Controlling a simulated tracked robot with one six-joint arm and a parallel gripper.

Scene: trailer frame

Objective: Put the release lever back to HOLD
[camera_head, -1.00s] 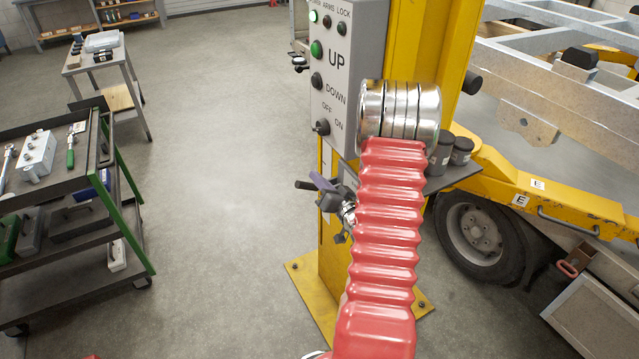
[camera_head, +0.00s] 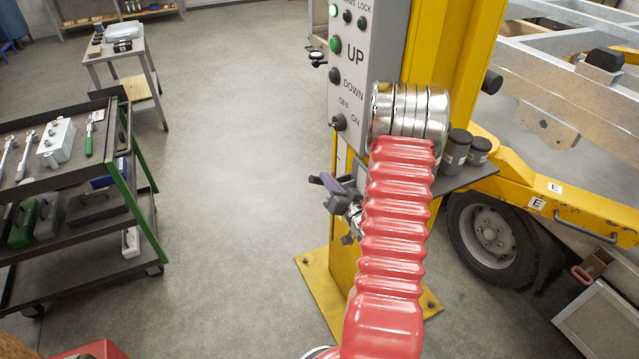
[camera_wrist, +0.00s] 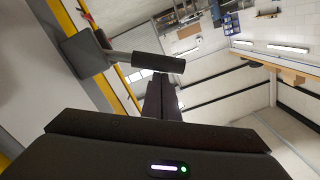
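The release lever (camera_wrist: 157,62) shows in the wrist view as a metal arm with a black cylindrical grip, coming from a grey plate (camera_wrist: 85,53) by the yellow column. My gripper (camera_wrist: 161,80) points up there, its two narrow dark fingers together. The tips are just below the black grip in the picture; I cannot tell whether they touch it. Nothing shows between the fingers. In the head view a dark and purple-grey cluster (camera_head: 330,186) sticks out left of the yellow column (camera_head: 344,240), partly behind my red arm. No HOLD marking is readable.
A grey control panel (camera_head: 362,75) with UP and DOWN buttons is on the column. A shelf with dark canisters (camera_head: 457,150) is at its right, beside the yellow trailer frame (camera_head: 575,215). A tool cart (camera_head: 70,265) stands left. The floor between is clear.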

